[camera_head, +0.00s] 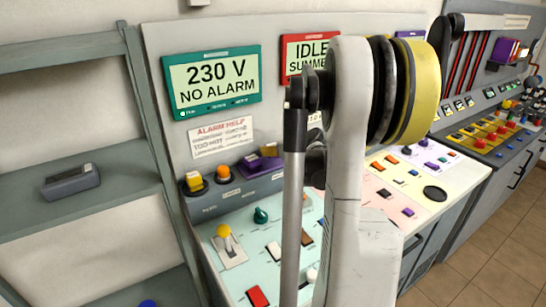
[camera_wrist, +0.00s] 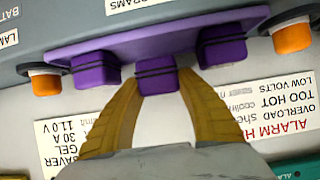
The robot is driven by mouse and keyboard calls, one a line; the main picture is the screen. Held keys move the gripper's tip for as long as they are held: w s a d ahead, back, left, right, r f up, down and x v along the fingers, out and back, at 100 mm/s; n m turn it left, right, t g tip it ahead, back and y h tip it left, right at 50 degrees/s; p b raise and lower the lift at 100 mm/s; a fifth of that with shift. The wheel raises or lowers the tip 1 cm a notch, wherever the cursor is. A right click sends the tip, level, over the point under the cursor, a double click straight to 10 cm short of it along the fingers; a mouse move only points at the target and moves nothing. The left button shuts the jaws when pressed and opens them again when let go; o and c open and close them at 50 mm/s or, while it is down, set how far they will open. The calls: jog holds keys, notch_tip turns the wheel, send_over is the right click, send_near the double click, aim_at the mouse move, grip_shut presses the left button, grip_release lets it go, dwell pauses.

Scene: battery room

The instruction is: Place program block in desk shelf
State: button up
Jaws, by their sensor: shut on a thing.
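In the wrist view my gripper (camera_wrist: 158,86) has its two yellow fingers closed on the middle purple block (camera_wrist: 157,72). This block sits against a purple strip (camera_wrist: 130,42) on the grey panel, between two other purple blocks, one left (camera_wrist: 95,72) and one right (camera_wrist: 221,46). I cannot tell whether the block is clear of the strip. In the head view, purple parts (camera_head: 258,164) show on the panel ledge, partly hidden by my arm. A grey-green shelf unit (camera_head: 90,200) stands at the left, with a dark grey device (camera_head: 71,182) on its middle board.
An orange knob (camera_wrist: 292,36) and another orange knob (camera_wrist: 43,82) flank the purple strip. The control desk (camera_head: 245,255) carries a yellow-topped lever (camera_head: 224,233) and several buttons. The shelf board has free room around the device. My arm hides the desk's middle.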

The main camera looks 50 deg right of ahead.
notch_tip(320, 180, down, 2)
jog(key=shift+f+b, duration=0.1)
jog(key=shift+b, duration=0.2)
jog(key=o, duration=1.1)
jog(key=shift+o, duration=0.2)
